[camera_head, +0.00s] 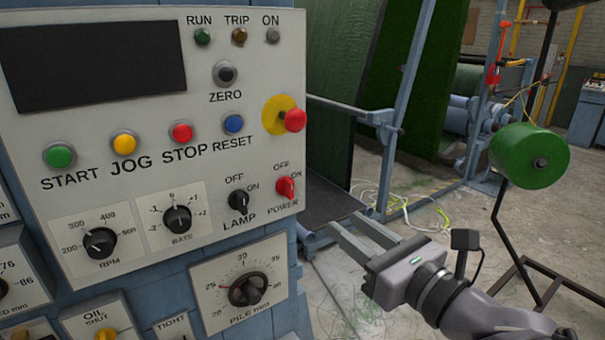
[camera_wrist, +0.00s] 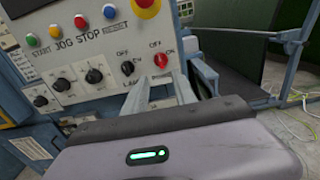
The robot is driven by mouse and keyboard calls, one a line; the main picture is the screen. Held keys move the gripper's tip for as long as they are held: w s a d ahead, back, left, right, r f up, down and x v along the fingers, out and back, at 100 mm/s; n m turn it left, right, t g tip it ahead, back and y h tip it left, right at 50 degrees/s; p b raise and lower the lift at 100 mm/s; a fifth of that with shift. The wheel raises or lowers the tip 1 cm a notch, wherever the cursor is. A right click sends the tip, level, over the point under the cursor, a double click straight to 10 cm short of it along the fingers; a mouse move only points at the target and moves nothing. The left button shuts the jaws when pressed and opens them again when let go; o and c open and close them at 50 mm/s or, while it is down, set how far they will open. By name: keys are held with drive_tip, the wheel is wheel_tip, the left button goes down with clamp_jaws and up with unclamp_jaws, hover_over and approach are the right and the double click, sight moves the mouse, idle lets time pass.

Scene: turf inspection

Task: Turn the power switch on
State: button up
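The red power switch (camera_head: 286,187) is a small rotary knob at the lower right of the grey control panel, with OFF above it and ON to its right. It also shows in the wrist view (camera_wrist: 161,61), just beyond my fingertips. I cannot tell for certain which way its pointer is set. My gripper (camera_head: 343,222) is open and empty, right of the panel and below the switch in the head view. Its two fingers show apart in the wrist view (camera_wrist: 160,77). No contact with the switch is visible.
The black lamp switch (camera_head: 238,202) sits just left of the power switch. A red emergency stop (camera_head: 294,120) sticks out above. The pile dial (camera_head: 248,289) is below. The ON indicator (camera_head: 272,35) looks grey and unlit. A blue frame post (camera_head: 403,100) stands to the right.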

drive_tip(key=p, duration=0.7)
approach(292, 185)
drive_tip(key=r, duration=0.1)
drive_tip(key=p+x, duration=0.1)
drive_tip(key=x, duration=0.2)
drive_tip(key=p+x, duration=0.2)
drive_tip(key=x, duration=0.1)
drive_tip(key=f+p+x, duration=0.1)
drive_tip(key=p+x, duration=0.1)
drive_tip(key=x, duration=0.1)
drive_tip(key=shift+w+a, duration=0.1)
drive_tip(key=shift+w, duration=0.05)
clamp_jaws()
